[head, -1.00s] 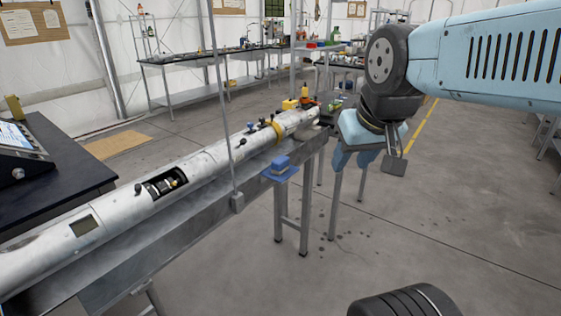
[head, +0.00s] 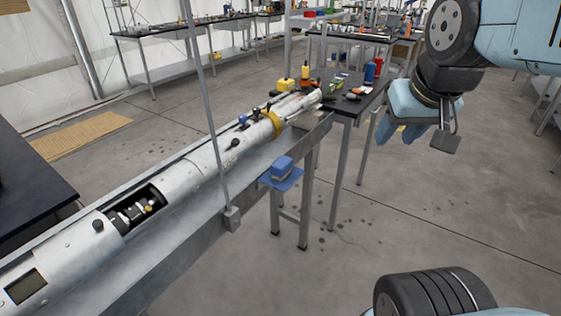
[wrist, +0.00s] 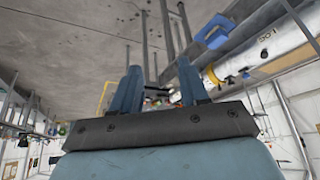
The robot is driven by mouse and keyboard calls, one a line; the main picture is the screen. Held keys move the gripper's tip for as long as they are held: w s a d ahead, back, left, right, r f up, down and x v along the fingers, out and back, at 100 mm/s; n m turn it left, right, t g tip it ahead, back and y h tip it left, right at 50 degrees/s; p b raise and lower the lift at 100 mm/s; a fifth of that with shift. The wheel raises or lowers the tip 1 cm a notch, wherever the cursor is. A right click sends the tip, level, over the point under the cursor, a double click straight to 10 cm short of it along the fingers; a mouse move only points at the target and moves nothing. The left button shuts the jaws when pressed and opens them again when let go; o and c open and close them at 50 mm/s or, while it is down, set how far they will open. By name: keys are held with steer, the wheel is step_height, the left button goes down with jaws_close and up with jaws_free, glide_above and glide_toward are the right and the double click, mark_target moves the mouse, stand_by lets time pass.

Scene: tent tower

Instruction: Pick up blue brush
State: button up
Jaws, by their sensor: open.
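A small blue block with a pale grey band, probably the blue brush (head: 283,165), sits on a blue holder (head: 291,182) at the side of the long grey bench in the head view. Blue shapes of it and the holder also show upside down at the upper right of the wrist view (wrist: 214,32). My gripper (head: 393,133) hangs in the air to the right of the brush, apart from it. In the wrist view its two blue fingers (wrist: 160,85) are spread with nothing between them.
A long silver tube (head: 190,165) lies on the bench (head: 205,235), with a thin upright pole (head: 205,110) in front. The floor (head: 420,210) at right is clear.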

steer(key=o, duration=0.3)
steer(key=shift+w+a, duration=0.15)
steer(key=shift+w, duration=0.2)
steer(key=shift+o, duration=1.2)
steer(key=w+a+f+m+g, duration=0.1)
steer(key=w+a+m, duration=0.1)
steer(key=w, duration=0.5)
steer(key=shift+a+f, duration=0.25)
steer(key=m+g+h, duration=0.1)
steer(key=m+h, duration=0.2)
steer(key=m, duration=0.2)
glide_toward(281, 162)
steer(key=x, duration=0.6)
steer(key=shift+s+a+f, duration=0.1)
steer(key=shift+a+f, duration=0.05)
steer(key=shift+a, duration=0.15)
steer(key=x, duration=0.4)
steer(key=shift+d, duration=0.3)
steer(key=shift+w+d+f, duration=0.2)
steer(key=shift+w+f, duration=0.15)
steer(key=shift+f, duration=0.2)
